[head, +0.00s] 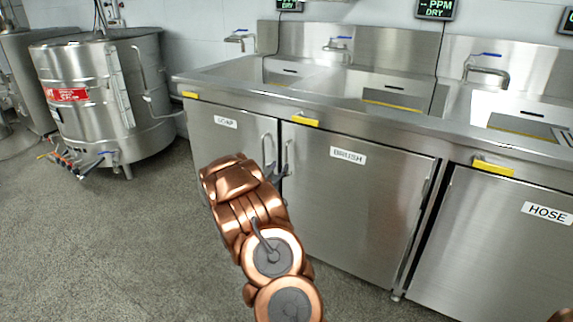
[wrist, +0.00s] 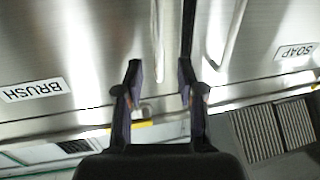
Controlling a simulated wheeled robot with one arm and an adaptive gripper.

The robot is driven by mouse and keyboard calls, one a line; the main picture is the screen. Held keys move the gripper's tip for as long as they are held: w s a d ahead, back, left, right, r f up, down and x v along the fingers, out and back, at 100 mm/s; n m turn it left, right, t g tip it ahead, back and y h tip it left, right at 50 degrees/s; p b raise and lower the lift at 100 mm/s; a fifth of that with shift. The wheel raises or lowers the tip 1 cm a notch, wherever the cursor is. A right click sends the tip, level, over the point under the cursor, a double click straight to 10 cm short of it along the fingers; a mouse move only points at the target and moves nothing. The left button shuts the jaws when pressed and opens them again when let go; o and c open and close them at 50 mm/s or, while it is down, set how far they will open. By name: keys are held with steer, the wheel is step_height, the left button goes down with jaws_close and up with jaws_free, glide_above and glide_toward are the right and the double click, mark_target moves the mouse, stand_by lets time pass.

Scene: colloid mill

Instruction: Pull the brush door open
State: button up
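The brush door (head: 352,205) is a steel panel labelled BRUSH under the sink counter, and it looks closed. Its vertical bar handle (head: 287,156) is at the door's left edge. In the wrist view the picture is upside down, with the brush door (wrist: 60,50) on the left. There, the handle (wrist: 158,40) lines up between the fingers of my gripper (wrist: 159,70). The fingers are apart and empty, and no contact with the handle shows. In the head view my copper arm hides most of the gripper.
The soap door (head: 222,150) adjoins on the left, with its own handle (head: 268,150) close to the brush handle. The hose door (head: 500,240) is on the right. A steel tank (head: 105,100) stands at the left. The floor (head: 110,240) in front is clear.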

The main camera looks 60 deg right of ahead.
mark_target(286, 159)
steer(key=b+x, duration=0.1)
steer(key=x, duration=0.5)
steer(key=shift+d+f, duration=0.15)
steer(key=shift+d, duration=0.1)
steer(key=shift+w+d, duration=0.15)
steer(key=shift+d, duration=0.45)
jaws_close()
stand_by(0.3)
